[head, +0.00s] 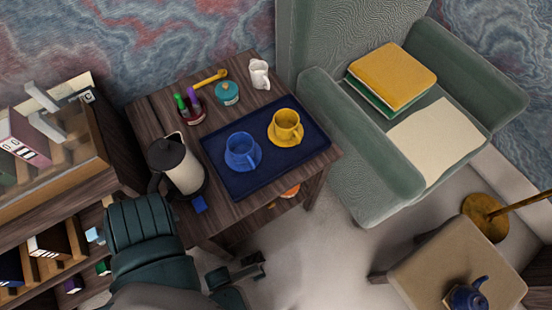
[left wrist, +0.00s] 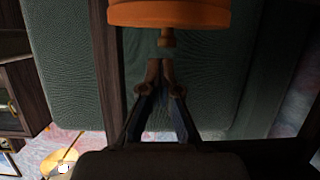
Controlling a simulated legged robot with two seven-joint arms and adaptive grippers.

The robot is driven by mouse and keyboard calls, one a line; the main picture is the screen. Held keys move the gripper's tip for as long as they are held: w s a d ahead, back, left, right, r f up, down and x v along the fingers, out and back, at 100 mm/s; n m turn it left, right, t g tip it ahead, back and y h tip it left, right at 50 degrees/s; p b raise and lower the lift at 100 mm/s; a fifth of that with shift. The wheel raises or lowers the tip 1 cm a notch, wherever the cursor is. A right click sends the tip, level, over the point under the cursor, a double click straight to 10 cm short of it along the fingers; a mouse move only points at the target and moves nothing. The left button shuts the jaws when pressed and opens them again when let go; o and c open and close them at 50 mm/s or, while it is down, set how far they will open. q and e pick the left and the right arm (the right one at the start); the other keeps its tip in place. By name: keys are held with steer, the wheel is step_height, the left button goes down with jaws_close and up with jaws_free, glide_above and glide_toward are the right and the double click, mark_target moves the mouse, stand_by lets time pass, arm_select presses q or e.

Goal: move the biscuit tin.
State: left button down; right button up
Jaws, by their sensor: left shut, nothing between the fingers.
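An orange round thing with a small knob, probably the biscuit tin (left wrist: 168,14), shows at the top of the left wrist view, cut off by the frame edge. My left gripper (head: 259,264) is low in front of the table. In the left wrist view its fingers (left wrist: 166,68) are shut and empty, pointing toward the knob with a small gap in the picture. My right gripper is not in view.
The table (head: 225,210) bears a blue tray (head: 240,184) with a blue cup and a yellow cup, a coffee pot (head: 180,165), a teal lidded pot (head: 227,92) and a white jug. An armchair (head: 375,190) stands at right. Shelves are at left. Floor before the table is clear.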

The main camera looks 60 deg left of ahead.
arm_select(q)
steer(key=shift+s+f+b, duration=0.1)
steer(key=shift+f+b, duration=0.35)
steer(key=shift+f, duration=0.2)
steer(key=shift+a+f, duration=0.2)
steer(key=shift+f, duration=0.05)
steer(key=shift+a, duration=0.15)
steer(key=shift+s, duration=0.1)
steer(key=v, duration=0.1)
steer(key=p+v, duration=0.1)
steer(key=v, duration=0.1)
steer(key=shift+s+f, duration=0.1)
steer(key=shift+f, duration=0.45)
